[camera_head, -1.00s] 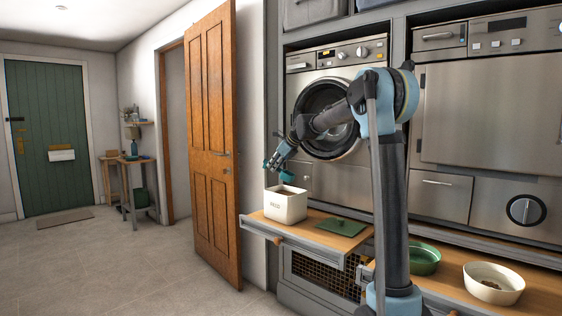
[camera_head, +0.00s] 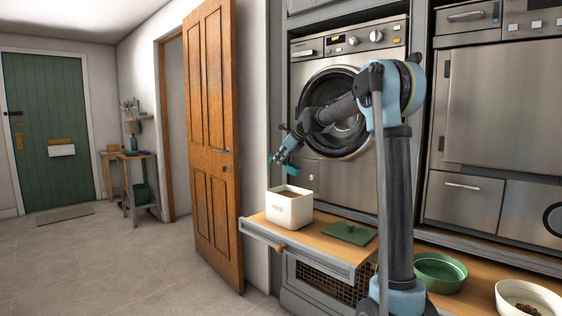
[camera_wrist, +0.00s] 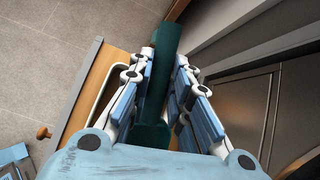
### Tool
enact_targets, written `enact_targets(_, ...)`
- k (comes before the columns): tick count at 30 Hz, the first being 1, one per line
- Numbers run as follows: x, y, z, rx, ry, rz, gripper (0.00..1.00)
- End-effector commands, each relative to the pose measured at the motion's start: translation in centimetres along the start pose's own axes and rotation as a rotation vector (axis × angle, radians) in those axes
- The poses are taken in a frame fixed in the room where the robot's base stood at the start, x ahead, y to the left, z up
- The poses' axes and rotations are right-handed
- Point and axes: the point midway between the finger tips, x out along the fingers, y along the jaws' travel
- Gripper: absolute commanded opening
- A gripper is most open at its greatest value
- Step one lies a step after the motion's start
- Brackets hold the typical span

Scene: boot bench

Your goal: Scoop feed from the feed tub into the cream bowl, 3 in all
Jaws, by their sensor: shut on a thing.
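My gripper (camera_head: 286,152) is shut on a dark green scoop (camera_wrist: 154,95), whose handle lies between the fingers in the wrist view. In the head view the scoop (camera_head: 291,169) is just above the white feed tub (camera_head: 289,212), which is open with brown feed inside. Whether the scoop holds feed cannot be seen. The cream bowl (camera_head: 504,297) is at the lower right, cut by the picture edge, with a little brown feed in it.
A green lid (camera_head: 349,233) lies beside the tub on the pull-out wooden shelf (camera_head: 316,242). A green bowl (camera_head: 440,272) stands left of the cream bowl. A washing machine (camera_head: 345,170) is behind my arm. An open wooden door (camera_head: 211,150) stands left of the shelf.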

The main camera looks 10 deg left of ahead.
Motion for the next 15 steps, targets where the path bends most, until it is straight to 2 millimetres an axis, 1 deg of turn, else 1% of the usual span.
enact_targets(8,0.0,0.0,-0.6,0.012,-0.056,-0.002,0.00)
enact_targets(15,-0.1,0.2,-1.8,0.038,-0.201,-0.012,0.00)
